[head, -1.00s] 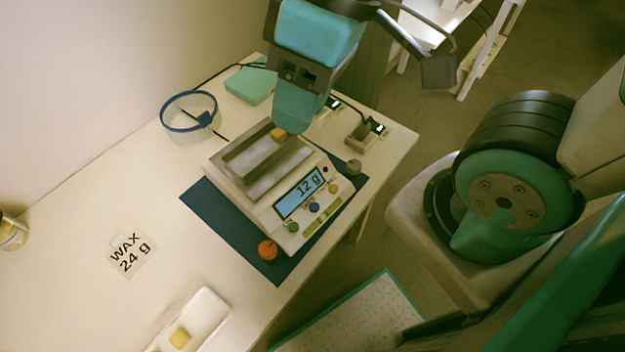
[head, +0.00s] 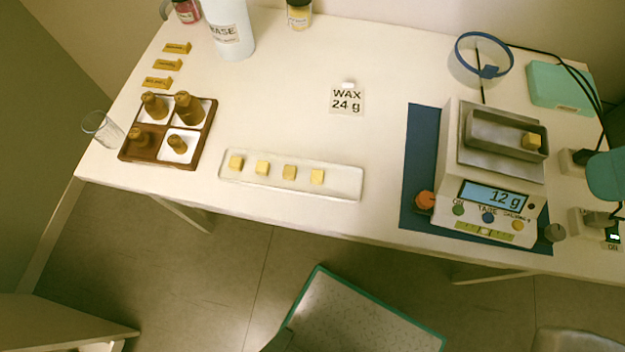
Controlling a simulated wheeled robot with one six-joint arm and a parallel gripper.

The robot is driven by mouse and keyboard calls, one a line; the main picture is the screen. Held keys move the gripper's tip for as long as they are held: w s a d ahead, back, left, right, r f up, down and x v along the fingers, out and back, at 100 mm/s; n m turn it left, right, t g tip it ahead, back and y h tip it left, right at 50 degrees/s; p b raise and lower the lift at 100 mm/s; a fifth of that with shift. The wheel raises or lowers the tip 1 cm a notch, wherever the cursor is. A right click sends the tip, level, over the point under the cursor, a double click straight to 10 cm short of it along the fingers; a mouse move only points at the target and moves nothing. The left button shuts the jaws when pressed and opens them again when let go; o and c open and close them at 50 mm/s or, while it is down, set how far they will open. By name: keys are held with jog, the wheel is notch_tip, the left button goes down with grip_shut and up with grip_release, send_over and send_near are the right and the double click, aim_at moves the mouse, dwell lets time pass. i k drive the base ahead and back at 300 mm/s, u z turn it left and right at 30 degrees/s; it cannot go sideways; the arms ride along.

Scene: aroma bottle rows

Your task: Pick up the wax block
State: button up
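Several small yellow wax blocks stand in a row on a long white tray (head: 338,186) near the table's front edge: a leftmost block (head: 236,162), two middle blocks (head: 262,167) (head: 289,172) and a right block (head: 317,176). One more wax block (head: 532,140) sits at the right end of the metal pan (head: 490,128) on the scale (head: 455,187). The scale display (head: 494,196) reads 12 g. A card (head: 347,100) reads WAX 24 g. A rounded teal part of my arm shows at the right edge, right of the scale. My gripper's fingers are not visible.
A brown divided box (head: 170,132) with amber bottles stands at left, beside a glass (head: 101,128). A white BASE jug (head: 232,30) and jars stand at the back.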

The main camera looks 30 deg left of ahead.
aim_at(318, 177)
jog(key=k, duration=0.35)
jog(key=u, duration=1.05)
jog(key=i, duration=0.35)
jog(key=u, duration=0.05)
jog(key=k, duration=1.3)
jog(key=u, duration=0.85)
jog(key=i, duration=1.2)
jog(key=z, duration=0.3)
